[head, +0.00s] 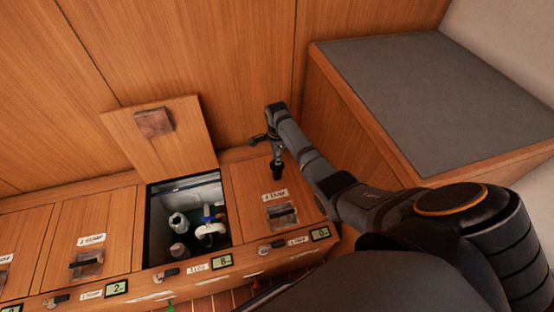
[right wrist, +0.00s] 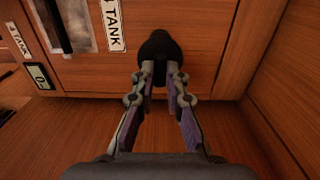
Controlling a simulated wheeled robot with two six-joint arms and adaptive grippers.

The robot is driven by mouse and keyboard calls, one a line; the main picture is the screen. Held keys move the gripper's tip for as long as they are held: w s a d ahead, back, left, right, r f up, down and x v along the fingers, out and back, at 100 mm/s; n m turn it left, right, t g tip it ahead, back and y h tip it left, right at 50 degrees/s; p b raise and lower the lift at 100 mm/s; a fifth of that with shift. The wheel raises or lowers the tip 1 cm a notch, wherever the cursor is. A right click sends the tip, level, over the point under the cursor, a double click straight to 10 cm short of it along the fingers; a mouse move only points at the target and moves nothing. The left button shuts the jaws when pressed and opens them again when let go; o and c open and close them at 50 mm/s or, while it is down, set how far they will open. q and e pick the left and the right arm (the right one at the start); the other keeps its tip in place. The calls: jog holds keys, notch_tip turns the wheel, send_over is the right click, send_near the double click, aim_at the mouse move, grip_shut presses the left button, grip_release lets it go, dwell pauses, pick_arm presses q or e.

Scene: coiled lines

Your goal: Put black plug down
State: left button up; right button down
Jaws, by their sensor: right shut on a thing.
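My right gripper (head: 274,151) reaches in from the right, over the rightmost closed wooden lid (head: 245,187). It is shut on the black plug (head: 277,170), a small dark piece that points down from the fingers. In the right wrist view the two fingers (right wrist: 160,76) close on the near end of the black plug (right wrist: 160,47), with wood behind it. I cannot tell whether the plug touches the lid. My left gripper is not in view.
A grey-topped wooden block (head: 430,95) stands at the right.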

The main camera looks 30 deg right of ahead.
jog(key=shift+f, duration=0.1)
jog(key=c, duration=1.4)
grip_release()
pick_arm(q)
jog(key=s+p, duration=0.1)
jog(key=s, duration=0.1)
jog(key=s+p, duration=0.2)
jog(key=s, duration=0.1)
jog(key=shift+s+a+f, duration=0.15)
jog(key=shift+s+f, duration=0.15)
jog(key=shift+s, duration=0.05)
pick_arm(e)
notch_tip(320, 180, up, 12)
jog(key=shift+r, duration=0.15)
